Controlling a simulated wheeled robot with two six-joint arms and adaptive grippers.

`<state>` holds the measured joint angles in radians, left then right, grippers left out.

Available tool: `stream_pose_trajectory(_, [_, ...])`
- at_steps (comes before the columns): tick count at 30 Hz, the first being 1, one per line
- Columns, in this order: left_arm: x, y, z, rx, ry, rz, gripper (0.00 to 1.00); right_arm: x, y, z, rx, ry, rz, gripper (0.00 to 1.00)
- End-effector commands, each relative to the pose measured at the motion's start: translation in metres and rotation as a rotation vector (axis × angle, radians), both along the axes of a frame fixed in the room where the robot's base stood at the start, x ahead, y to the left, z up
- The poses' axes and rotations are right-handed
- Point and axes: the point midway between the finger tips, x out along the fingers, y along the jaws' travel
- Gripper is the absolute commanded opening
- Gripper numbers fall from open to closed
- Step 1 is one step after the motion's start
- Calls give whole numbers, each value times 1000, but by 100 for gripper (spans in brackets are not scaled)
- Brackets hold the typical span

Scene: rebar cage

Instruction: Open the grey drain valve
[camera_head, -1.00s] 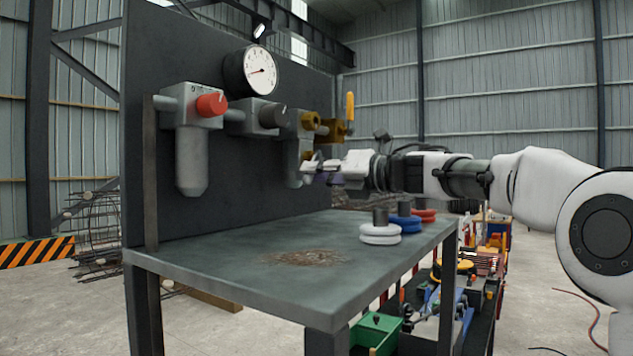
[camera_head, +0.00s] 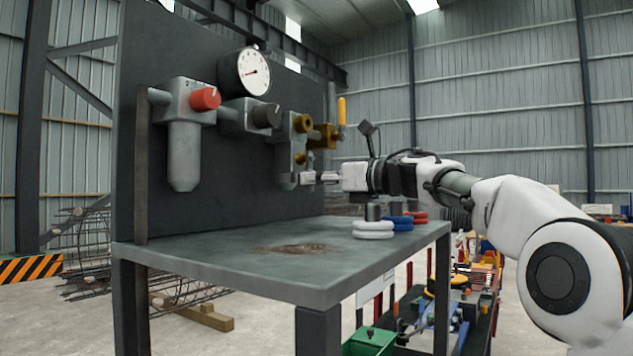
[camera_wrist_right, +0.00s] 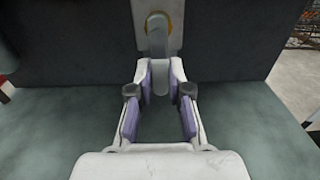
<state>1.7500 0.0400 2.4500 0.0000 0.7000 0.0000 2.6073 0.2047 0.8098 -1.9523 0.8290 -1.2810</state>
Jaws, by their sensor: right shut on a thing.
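The grey drain valve's lever (camera_wrist_right: 157,42) hangs from a pale block with a yellowish ring, at the top middle of the right wrist view. My right gripper (camera_wrist_right: 159,75) has its purple-lined fingertips closed around the lever's lower part. In the head view the right gripper (camera_head: 313,178) reaches in from the right, level, at the low end of the grey block with brass fittings (camera_head: 291,135). The lever itself is too small and covered to make out there. My left gripper is not in view.
The dark panel (camera_head: 230,195) also bears a red-knobbed regulator (camera_head: 190,105), a round gauge (camera_head: 254,72) and a yellow-handled brass valve (camera_head: 328,135). Below, the steel table (camera_head: 230,255) holds white (camera_head: 374,230), blue (camera_head: 402,222) and red rings at its right; its middle is clear.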

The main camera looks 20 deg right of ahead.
Motion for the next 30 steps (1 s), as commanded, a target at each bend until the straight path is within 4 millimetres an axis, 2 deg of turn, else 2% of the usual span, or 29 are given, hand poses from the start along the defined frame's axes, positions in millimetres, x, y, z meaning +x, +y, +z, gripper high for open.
stream_pose_trajectory(13, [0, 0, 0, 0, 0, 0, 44, 0, -1, 3, -9, -12, -3, 0])
stream_pose_trajectory(14, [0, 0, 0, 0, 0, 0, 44, 0, -1, 3, -9, -12, -3, 21])
stream_pose_trajectory(15, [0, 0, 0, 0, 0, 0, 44, 0, -1, 3, -9, -12, -3, 36])
stream_pose_trajectory(16, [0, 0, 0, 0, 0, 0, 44, 0, -1, 3, -9, -12, -3, 44])
stream_pose_trajectory(30, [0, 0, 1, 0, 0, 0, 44, 0, 0, 1, 5, 2, -1, 44])
